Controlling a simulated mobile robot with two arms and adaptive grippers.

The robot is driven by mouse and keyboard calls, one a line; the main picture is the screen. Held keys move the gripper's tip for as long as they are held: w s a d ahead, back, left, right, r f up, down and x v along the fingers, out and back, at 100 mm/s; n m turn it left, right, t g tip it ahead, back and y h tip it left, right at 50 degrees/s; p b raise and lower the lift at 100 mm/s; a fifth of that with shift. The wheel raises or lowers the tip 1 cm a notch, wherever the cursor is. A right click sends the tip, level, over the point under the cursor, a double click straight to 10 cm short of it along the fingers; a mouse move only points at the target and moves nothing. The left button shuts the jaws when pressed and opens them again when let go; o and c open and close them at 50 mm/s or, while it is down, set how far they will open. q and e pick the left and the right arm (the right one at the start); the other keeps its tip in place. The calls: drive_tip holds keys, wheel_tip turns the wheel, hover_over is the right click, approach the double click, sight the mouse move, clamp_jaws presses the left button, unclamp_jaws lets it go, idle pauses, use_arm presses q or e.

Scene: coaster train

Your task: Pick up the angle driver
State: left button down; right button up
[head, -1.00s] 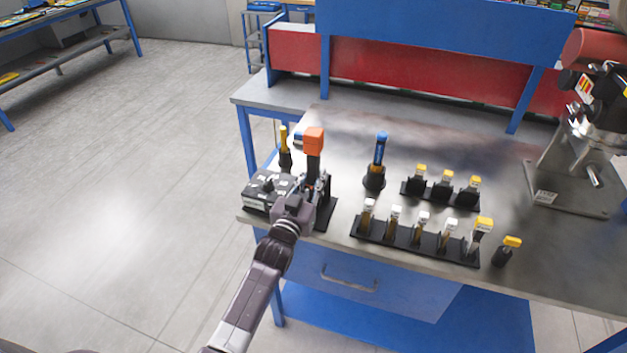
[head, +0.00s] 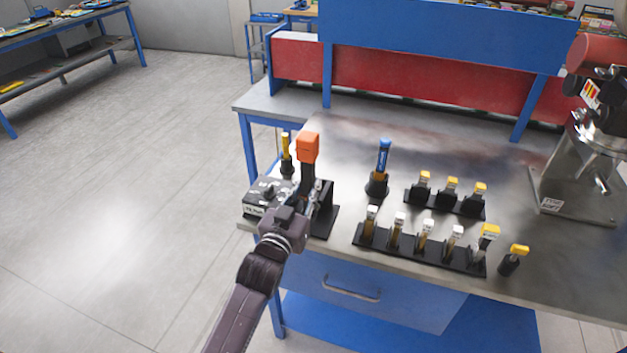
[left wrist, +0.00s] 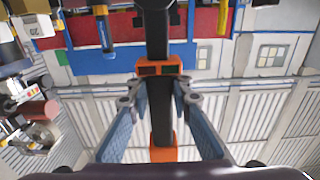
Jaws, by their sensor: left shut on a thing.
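The angle driver (head: 308,146) has an orange block top and a black neck and stands upright at the left front of the workbench. My left gripper (head: 308,194) is shut on its black shaft below the orange top. In the left wrist view, the two blue-padded fingers (left wrist: 158,100) lie on either side of the black shaft, with orange parts of the angle driver (left wrist: 160,67) between and beyond them. The tool's lower end is hidden by my gripper. My right gripper is not in view.
A black box (head: 262,197) and a yellow-handled tool (head: 286,150) stand close on the left. A machine (head: 590,165) stands at the far right. The bench's middle back is clear.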

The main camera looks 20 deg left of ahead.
use_arm(q)
drive_tip(key=s+b, duration=0.3)
drive_tip(key=s, duration=0.9)
drive_tip(key=shift+s+a+r, duration=0.2)
drive_tip(key=shift+s+r, duration=0.15)
drive_tip(key=shift+s, duration=0.05)
drive_tip(key=c, duration=2.3)
unclamp_jaws()
clamp_jaws()
